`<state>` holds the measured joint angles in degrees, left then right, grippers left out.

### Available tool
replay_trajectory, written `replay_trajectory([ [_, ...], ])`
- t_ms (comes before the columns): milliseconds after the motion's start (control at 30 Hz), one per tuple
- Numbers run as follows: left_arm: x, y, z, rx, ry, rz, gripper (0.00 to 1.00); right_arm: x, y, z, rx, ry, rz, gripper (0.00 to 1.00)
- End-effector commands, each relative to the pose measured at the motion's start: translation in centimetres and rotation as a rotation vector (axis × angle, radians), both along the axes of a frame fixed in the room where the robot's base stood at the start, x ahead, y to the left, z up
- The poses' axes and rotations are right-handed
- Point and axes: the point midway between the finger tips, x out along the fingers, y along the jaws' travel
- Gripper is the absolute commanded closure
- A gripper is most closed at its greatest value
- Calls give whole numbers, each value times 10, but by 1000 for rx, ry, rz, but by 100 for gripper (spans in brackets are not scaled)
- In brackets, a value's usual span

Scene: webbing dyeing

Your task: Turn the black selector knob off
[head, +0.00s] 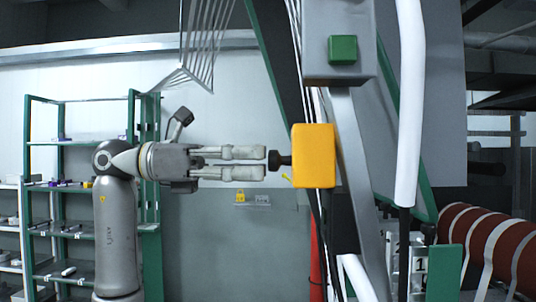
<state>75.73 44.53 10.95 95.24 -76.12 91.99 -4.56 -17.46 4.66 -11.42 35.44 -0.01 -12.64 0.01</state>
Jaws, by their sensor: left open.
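The black selector knob (279,160) sticks out to the left from the side of a yellow box (314,156) in the middle of the head view. My left gripper (266,163) comes in from the left, level with the knob. Its two fingers are apart, one above the other, with their tips at or just short of the knob's left end. Whether they touch it I cannot tell. Nothing is held between the fingers. The knob's turned position cannot be made out. My right gripper is not in view.
A grey post carries the yellow box and a green square button (343,49) above it. White webbing strands (205,35) hang above my left arm. Green shelving (80,198) stands behind at the left. A red-brown roll (478,240) with white bands lies at the right.

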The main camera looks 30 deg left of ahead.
Motion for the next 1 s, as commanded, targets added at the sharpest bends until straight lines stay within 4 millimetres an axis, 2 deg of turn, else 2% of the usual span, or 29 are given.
replay_trajectory([
  [100, 9, -15, 1, 0, 0, -3, 49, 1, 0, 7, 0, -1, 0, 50],
  [200, 13, -21, 1, 0, 0, -1, 49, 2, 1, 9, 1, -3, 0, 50],
  [567, 15, -25, 0, -1, 1, -1, 50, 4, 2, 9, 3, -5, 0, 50],
  [900, 15, -24, 0, -1, 1, -1, 94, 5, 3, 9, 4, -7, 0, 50],
  [1000, 15, -24, 0, 1, -1, 0, 95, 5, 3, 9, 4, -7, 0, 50],
])
